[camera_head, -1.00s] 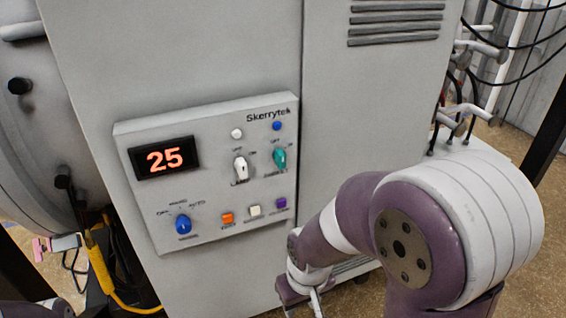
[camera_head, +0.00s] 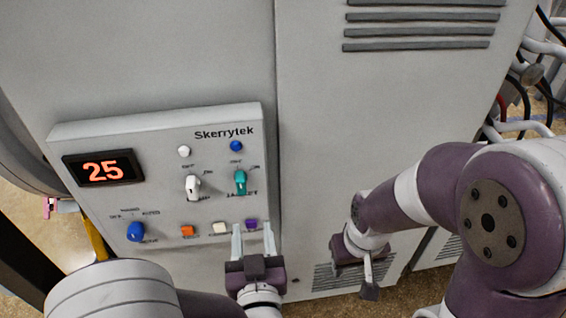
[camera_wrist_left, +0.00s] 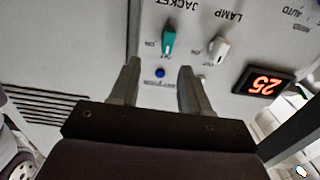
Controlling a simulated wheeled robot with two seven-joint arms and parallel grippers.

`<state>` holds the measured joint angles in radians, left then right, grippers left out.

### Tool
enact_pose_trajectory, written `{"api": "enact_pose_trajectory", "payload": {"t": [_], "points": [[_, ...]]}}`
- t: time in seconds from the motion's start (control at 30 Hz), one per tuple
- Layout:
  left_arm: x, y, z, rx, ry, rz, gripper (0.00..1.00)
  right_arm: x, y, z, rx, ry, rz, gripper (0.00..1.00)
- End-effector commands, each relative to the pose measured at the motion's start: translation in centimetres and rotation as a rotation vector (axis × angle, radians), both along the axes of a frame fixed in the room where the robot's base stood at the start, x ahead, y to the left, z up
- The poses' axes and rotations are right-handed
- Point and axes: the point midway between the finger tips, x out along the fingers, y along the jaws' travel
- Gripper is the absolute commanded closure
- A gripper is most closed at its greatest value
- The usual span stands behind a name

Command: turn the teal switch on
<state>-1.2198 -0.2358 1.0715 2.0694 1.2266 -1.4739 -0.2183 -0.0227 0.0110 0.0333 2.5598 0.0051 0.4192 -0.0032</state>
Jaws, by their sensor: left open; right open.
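The teal switch (camera_head: 240,182) is on the right side of the control panel, above the JACKET label, and also shows in the left wrist view (camera_wrist_left: 168,40). Its narrow end seems to point up toward the OFF mark. My left gripper (camera_head: 253,228) is open and empty, its fingertips just below the teal switch in the head view. In the left wrist view its fingers (camera_wrist_left: 159,66) are spread, with the teal switch beyond the gap and not between them. My right gripper (camera_head: 368,278) is at the lower right, away from the panel, small and partly turned away.
The white LAMP switch (camera_head: 193,187) is close left of the teal one. A blue light (camera_head: 236,146) is above it, and a purple button (camera_head: 251,225) below. The blue knob (camera_head: 136,232) and orange button (camera_head: 188,231) are further left.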

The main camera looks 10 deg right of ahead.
Motion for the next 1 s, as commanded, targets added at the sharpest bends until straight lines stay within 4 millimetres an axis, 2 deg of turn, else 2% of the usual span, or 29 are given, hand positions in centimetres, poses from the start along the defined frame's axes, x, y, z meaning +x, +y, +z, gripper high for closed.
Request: {"api": "enact_pose_trajectory", "payload": {"t": [0.07,0.13,0.4,0.6,0.77,1.0], "points": [[0.3,0.1,0.4,0.005,-0.017,0.009,0.53,0.0,0.0,0.3,0.000,0.000,0.000,0.57],[1.5,0.2,0.5,0.006,-0.018,0.014,0.53,0.0,0.0,0.8,0.000,0.000,0.001,0.57],[8.4,0.3,0.6,0.005,-0.016,0.013,0.53,0.0,0.0,2.9,0.000,0.000,0.000,0.57],[11.5,0.2,0.3,0.004,-0.016,0.008,0.53,0.0,0.0,3.7,0.000,0.000,0.000,0.57],[12.4,0.1,0.2,0.004,-0.015,0.007,0.53,0.0,0.0,3.9,0.000,0.000,0.000,0.57],[12.4,0.1,0.1,0.004,-0.015,0.005,0.53,0.0,0.0,3.8,0.000,0.000,0.000,0.57]]}}
